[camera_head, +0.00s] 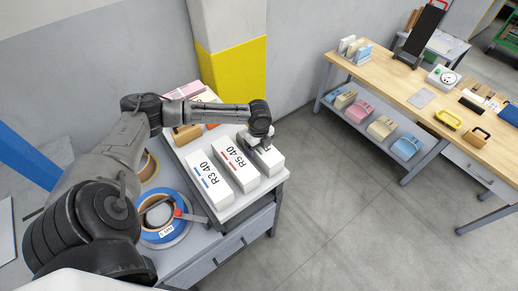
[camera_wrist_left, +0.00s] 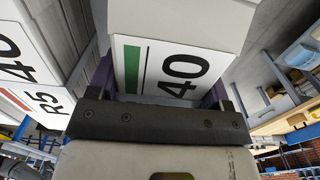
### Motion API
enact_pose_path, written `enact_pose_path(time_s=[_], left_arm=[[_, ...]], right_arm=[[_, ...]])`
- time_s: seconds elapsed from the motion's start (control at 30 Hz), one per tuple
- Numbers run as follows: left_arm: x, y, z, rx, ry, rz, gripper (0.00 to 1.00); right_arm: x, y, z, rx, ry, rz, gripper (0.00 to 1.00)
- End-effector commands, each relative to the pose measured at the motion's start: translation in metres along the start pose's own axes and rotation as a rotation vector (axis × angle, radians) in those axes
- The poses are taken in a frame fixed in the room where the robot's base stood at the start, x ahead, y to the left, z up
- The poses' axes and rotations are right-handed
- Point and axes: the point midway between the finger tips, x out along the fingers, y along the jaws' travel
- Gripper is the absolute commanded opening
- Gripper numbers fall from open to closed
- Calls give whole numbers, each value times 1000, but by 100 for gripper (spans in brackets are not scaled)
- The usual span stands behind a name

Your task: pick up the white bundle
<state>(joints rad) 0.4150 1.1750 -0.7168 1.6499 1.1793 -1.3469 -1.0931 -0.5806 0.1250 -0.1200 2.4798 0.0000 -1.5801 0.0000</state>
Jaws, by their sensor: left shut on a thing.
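The white bundle (camera_head: 270,159) with a green stripe and the number 40 stands at the right end of a row of white bundles on the grey cart. My left gripper (camera_head: 262,140) is over its top and shut on it, covering part of its label. In the left wrist view the bundle (camera_wrist_left: 165,68) sits between the two fingers of the left gripper (camera_wrist_left: 160,92). I cannot tell whether its underside touches the cart. My right gripper is not in view.
White bundles marked R5.40 (camera_head: 238,164) and R3.40 (camera_head: 210,178) stand close to its left on the cart (camera_head: 247,200). A blue tape roll (camera_head: 180,232) lies nearer. A wooden workbench (camera_head: 400,88) stands at the right, with clear floor between.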

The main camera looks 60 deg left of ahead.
Motion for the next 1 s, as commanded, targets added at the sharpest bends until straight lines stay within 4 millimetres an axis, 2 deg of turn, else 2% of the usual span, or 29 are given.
enact_pose_path(time_s=[0.03,0.37,0.73,1.0], left_arm=[[0,0,0,0,0,0,43],[0,0,0,0,-1,0,12],[-9,-1,0,0,0,-4,12],[-39,-2,1,0,0,-6,12]], right_arm=[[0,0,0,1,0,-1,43],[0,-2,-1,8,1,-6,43],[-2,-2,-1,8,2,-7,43],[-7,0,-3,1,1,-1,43]])
